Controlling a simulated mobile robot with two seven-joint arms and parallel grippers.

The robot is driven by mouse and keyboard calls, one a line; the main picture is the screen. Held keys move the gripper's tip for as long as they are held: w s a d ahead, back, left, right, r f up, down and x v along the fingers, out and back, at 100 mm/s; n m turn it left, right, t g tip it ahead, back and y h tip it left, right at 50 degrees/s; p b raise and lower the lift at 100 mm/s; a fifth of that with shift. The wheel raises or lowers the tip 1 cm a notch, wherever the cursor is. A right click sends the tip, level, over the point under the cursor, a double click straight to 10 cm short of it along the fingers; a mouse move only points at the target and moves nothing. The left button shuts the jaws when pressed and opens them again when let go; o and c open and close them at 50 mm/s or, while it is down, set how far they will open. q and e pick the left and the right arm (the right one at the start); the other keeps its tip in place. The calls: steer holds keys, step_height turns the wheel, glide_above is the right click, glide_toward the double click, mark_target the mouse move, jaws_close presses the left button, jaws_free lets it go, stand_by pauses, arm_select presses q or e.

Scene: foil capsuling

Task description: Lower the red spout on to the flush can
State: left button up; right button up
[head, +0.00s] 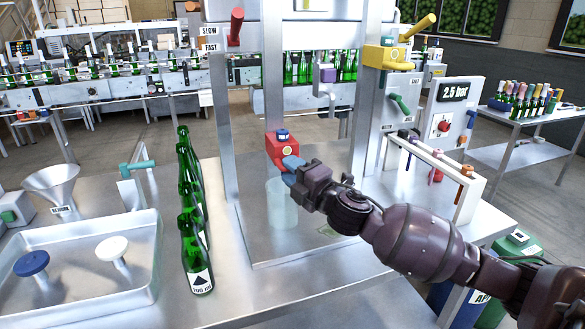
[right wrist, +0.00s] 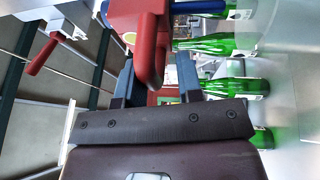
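The red spout (head: 284,151), with a blue cap on top, is above the flush can, a pale translucent cylinder (head: 282,205) standing on the steel base plate. A small gap seems to separate them, partly hidden by my gripper. My right gripper (head: 293,168) reaches in from the right, its blue fingers at the spout's lower right. In the right wrist view the spout's red handle (right wrist: 151,55) lies between the two blue fingers (right wrist: 157,80). I cannot tell whether they press on it. My left gripper is not in view.
Several green bottles (head: 196,255) stand in a row left of the base plate. A metal tray (head: 75,297) holds blue and white knobs. A white rack (head: 432,160) stands at the right. Upright posts (head: 272,75) frame the spout.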

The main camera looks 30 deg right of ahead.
steer(key=shift+o, duration=0.5)
steer(key=shift+r, duration=0.1)
steer(key=v, duration=1)
steer(key=shift+s, duration=0.35)
steer(key=shift+d, duration=0.1)
